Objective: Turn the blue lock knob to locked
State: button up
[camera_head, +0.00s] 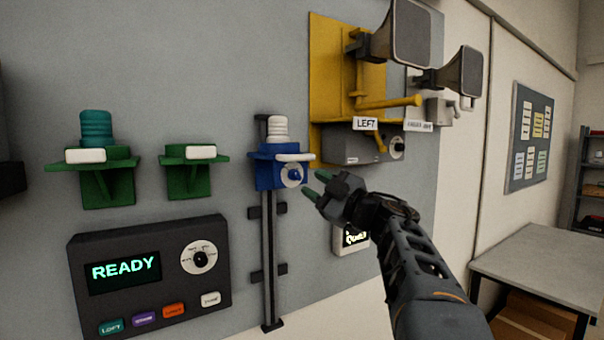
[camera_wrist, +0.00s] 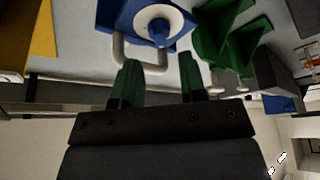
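The blue lock knob (camera_head: 294,175) sits on a round white dial on the front of a blue bracket (camera_head: 266,174). In the wrist view the knob (camera_wrist: 158,32) is at the top, just beyond my fingertips. My gripper (camera_head: 316,184) is just right of the knob in the head view, with its green fingers apart. In the wrist view my gripper (camera_wrist: 158,72) is open with nothing between the fingers. A pale handle (camera_wrist: 138,58) below the dial overlaps the left finger in the picture. I cannot read the dial's markings.
A white ribbed piece (camera_head: 277,129) stands on the bracket, on a dark vertical rail (camera_head: 268,250). Green brackets (camera_head: 108,185) are to the left, above a READY panel (camera_head: 150,275). A yellow mount (camera_head: 330,65) with horns is above right. A table (camera_head: 540,262) stands at right.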

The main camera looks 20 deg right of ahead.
aim_at(298, 175)
jog(key=shift+p+x, duration=0.45)
jog(key=shift+x, duration=1.8)
jog(key=shift+s, duration=0.15)
grip_shut()
